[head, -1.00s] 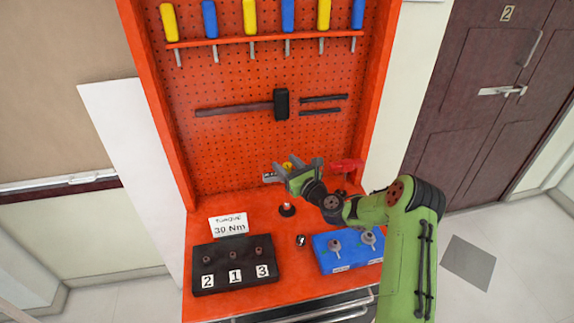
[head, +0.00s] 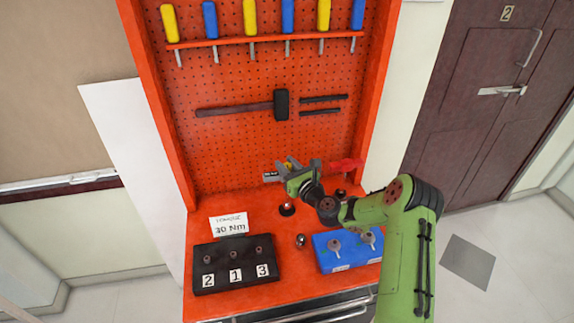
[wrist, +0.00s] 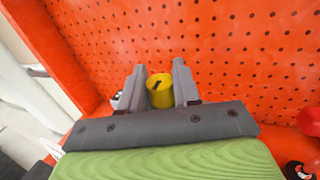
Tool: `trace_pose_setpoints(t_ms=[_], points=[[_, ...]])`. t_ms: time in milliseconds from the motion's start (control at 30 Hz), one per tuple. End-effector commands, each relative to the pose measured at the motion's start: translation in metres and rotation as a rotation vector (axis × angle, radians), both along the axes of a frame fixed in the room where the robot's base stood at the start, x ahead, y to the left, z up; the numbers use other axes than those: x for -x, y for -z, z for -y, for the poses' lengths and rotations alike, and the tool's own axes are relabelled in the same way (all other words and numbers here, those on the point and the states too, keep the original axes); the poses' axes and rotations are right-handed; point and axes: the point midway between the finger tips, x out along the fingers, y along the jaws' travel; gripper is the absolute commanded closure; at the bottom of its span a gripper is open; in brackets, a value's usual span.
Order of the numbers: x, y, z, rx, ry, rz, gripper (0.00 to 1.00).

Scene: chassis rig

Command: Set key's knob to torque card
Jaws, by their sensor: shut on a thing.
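The torque card (head: 229,225) stands upright at the back left of the red bench and reads 30 Nm. The key lies across the back of the bench, partly hidden by my gripper; its red handle (head: 345,165) shows to the right and a small pale scale window (head: 271,177) to the left. My gripper (wrist: 159,78) is shut on the key's yellow knob (wrist: 159,95), one grey finger on each side. The knob has a dark mark on its top. The scale's figure is too small to read.
A black block (head: 215,280) with several fasteners and cards 2, 1 and 3 sits at the front left. A blue tray (head: 330,262) with sockets is at the front right. The red pegboard (head: 235,150) with tools rises close behind my gripper.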

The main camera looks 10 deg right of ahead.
Motion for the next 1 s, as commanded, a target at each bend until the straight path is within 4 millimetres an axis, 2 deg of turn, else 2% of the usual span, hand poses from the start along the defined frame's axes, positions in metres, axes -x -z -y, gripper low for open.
trace_pose_setpoints(t_ms=[267, 800, 1000], points=[[0.0003, -0.0014, -0.0011, -0.002, 0.079, -0.002, 0.99], [0.0002, -0.0010, -0.0013, -0.003, 0.469, -0.002, 0.99], [0.0001, -0.0006, -0.0002, -0.001, 0.556, 0.000, 0.99]])
